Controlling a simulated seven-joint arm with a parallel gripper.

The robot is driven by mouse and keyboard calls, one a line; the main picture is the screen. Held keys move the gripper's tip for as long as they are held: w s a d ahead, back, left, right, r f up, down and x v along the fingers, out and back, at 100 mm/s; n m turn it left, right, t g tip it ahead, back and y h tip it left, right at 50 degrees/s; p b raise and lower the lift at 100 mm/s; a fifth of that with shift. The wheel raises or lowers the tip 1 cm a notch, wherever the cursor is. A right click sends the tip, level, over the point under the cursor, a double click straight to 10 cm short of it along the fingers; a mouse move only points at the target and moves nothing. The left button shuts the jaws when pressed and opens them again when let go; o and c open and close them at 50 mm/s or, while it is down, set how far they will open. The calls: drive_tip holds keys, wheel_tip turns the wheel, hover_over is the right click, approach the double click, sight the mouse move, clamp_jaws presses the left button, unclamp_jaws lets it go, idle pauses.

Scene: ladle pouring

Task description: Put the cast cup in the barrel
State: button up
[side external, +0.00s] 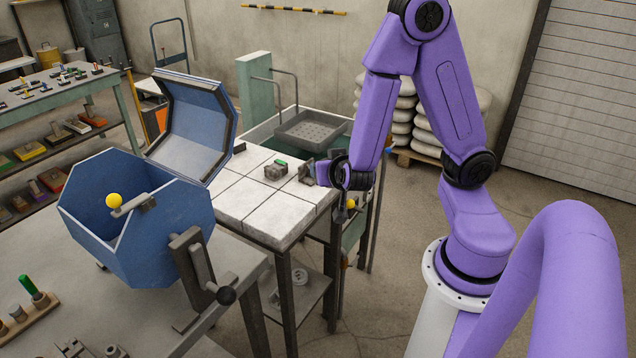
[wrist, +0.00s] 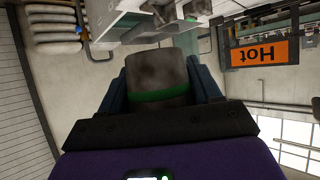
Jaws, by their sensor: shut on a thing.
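The cast cup (wrist: 158,76) is a dark grey, mottled round casting with a green band. In the wrist view it sits between the two jaws of my gripper (wrist: 160,88), which is shut on it. In the side view my gripper (side external: 312,172) is at the right edge of the white tiled table, and the cup is hard to make out there. The barrel (side external: 165,238) is a blue eight-sided drum at the left, with its hinged lid (side external: 190,125) swung open. My gripper is to the right of the barrel, apart from it.
A tray on a frame (side external: 313,128) stands behind. An orange Hot sign (wrist: 258,51) hangs in the wrist view.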

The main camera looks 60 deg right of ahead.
drive_tip(key=w+a+f+n+t+y, duration=0.2)
drive_tip(key=w+a+n+t+y, duration=0.1)
drive_tip(key=w+a+n+y, duration=0.5)
drive_tip(key=w+a+n, duration=0.1)
drive_tip(key=w, duration=0.2)
drive_tip(key=shift+w+a, duration=0.15)
drive_tip(key=shift+w, duration=0.15)
drive_tip(key=shift+r, duration=0.1)
drive_tip(key=s+d+m+g+h, duration=0.1)
drive_tip(key=s+d+m+h, duration=0.1)
drive_tip(key=s+d+m, duration=0.1)
drive_tip(key=s+d+r+m+g+h, duration=0.1)
drive_tip(key=s+d+m+h, duration=0.2)
drive_tip(key=s, duration=0.2)
drive_tip(key=s+d+m+g+h, duration=0.1)
drive_tip(key=s+d+m+h, duration=0.2)
drive_tip(key=s, duration=0.1)
drive_tip(key=shift+d+r, duration=0.2)
drive_tip(key=shift+r, duration=0.2)
